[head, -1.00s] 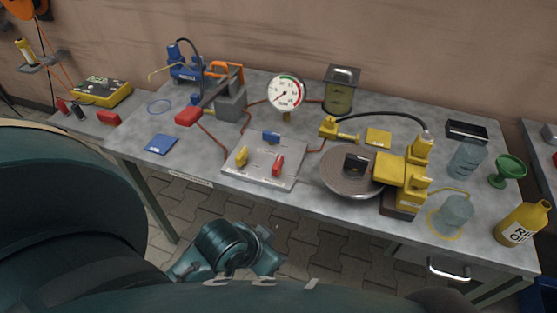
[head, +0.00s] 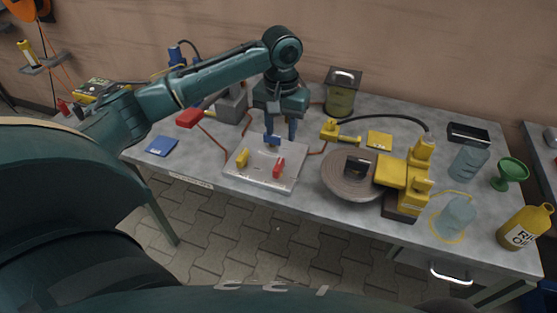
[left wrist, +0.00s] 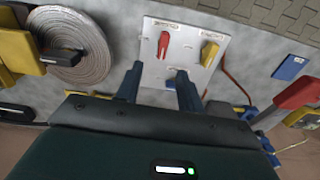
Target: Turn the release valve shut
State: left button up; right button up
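A pale valve plate (head: 258,178) on the grey table carries three small levers: yellow (head: 242,158), red (head: 278,167) and blue (head: 271,141). The labels are too small to read, so I cannot tell which lever is the release valve. My left gripper (head: 281,137) points down over the plate's back edge, with its fingers apart at the blue lever. In the left wrist view, the open fingers (left wrist: 160,70) show nothing held. The blue lever is partly hidden by a finger; contact is unclear. The red (left wrist: 164,45) and yellow (left wrist: 209,53) levers stand beyond the fingertips. My right gripper is out of view.
A coiled grey hose (head: 350,185) and a yellow clamp-like device (head: 400,172) stand right of the plate. A blue pad (head: 161,146) lies at the left. A lidded container (head: 341,92) stands behind. My left arm hides the gauge and back-left items.

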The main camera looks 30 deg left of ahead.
aim_at(278, 164)
pick_arm(q)
jog(key=f, duration=0.8)
jog(key=a+f, duration=0.1)
jog(key=f, duration=0.3)
jog(key=shift+w, duration=0.15)
grip_shut()
